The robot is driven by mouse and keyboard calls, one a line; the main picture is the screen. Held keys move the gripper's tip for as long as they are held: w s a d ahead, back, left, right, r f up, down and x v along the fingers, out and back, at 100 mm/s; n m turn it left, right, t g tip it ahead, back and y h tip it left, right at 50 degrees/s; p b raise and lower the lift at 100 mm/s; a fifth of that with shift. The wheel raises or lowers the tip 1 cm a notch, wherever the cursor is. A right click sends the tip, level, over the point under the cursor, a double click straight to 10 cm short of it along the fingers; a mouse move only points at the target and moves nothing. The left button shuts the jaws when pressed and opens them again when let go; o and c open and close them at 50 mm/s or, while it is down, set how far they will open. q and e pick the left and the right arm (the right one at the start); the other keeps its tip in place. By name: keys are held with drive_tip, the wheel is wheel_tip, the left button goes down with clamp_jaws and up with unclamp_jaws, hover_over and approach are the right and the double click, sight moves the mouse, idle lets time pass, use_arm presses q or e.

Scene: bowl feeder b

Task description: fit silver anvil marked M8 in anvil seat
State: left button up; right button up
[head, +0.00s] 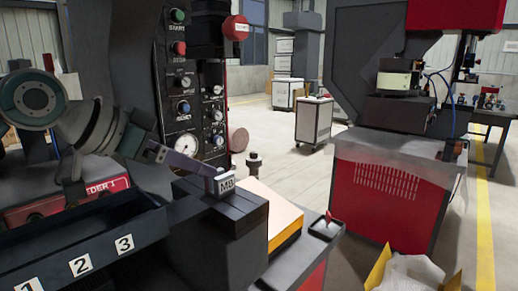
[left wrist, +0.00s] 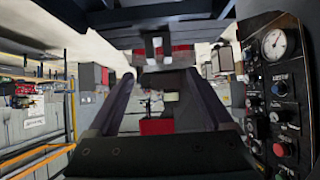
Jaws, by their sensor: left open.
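A small silver anvil (head: 226,185) with a dark marking that reads like M8 stands upright at the top of a dark stepped block (head: 232,212) in the head view. I cannot tell whether this block is the anvil seat or how deep the anvil sits. My left gripper (head: 213,172) comes in from the left, with its fingertips just behind and beside the anvil. In the left wrist view the two fingers (left wrist: 158,76) are spread apart, with nothing clearly held between them. My right gripper is not in view.
A dark bin rack (head: 140,233) with labels 1, 2 and 3 lies at the lower left. A control panel (head: 190,95) with buttons and gauges rises behind the gripper. A dark post (head: 253,164) and an orange-edged plate (head: 275,212) are right of the block. A small tray (head: 327,229) stands farther right.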

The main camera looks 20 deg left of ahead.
use_arm(q)
drive_tip(key=shift+v, duration=1.9)
